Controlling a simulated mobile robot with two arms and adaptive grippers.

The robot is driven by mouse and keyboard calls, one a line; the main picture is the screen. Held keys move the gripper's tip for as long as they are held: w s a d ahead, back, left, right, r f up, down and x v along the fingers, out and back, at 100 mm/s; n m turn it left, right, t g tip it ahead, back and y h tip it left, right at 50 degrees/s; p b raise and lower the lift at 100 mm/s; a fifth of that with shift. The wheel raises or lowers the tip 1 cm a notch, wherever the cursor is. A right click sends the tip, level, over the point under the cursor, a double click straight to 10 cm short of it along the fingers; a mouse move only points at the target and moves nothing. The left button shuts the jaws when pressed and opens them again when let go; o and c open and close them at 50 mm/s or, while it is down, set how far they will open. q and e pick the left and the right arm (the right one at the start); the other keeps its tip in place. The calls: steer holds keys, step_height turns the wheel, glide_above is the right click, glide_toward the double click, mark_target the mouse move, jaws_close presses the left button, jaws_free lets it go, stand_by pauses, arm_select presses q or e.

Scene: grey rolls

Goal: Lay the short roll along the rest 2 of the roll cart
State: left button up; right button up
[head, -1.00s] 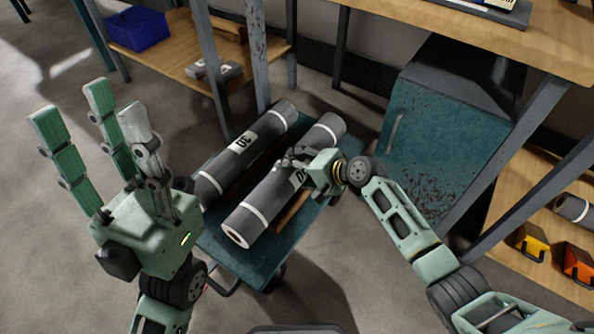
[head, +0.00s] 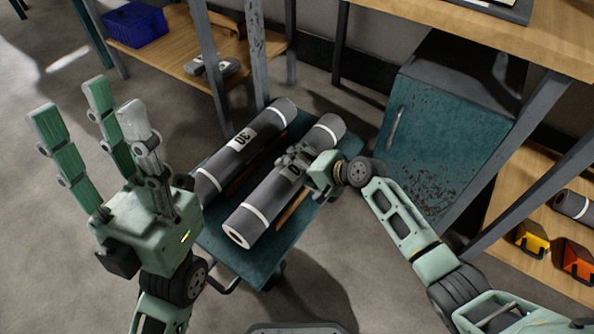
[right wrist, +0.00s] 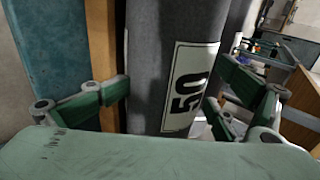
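Two dark grey rolls with white bands lie side by side on a teal roll cart (head: 268,272). The right one (head: 256,207) is marked 50 in the right wrist view (right wrist: 160,60). The left one (head: 243,140) has its near end hidden behind my left gripper. I cannot tell which is shorter. Wooden strips (head: 292,212) show beside the right roll; its contact with the rest is hidden. My right gripper (head: 294,162) has its bent fingers on both sides of this roll, seemingly touching it. My left gripper (head: 92,107) is open and empty, fingers up.
A teal cabinet (head: 440,135) stands close behind my right arm. A shelf with a blue crate (head: 136,27) is at the back left. A right-hand shelf holds another roll (head: 574,206) and yellow and orange boxes. Shelf posts rise behind the cart.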

steer(key=shift+w+a+r, duration=0.1)
steer(key=shift+r, duration=0.1)
stand_by(0.3)
steer(key=v, duration=1.2)
steer(key=shift+f, duration=0.1)
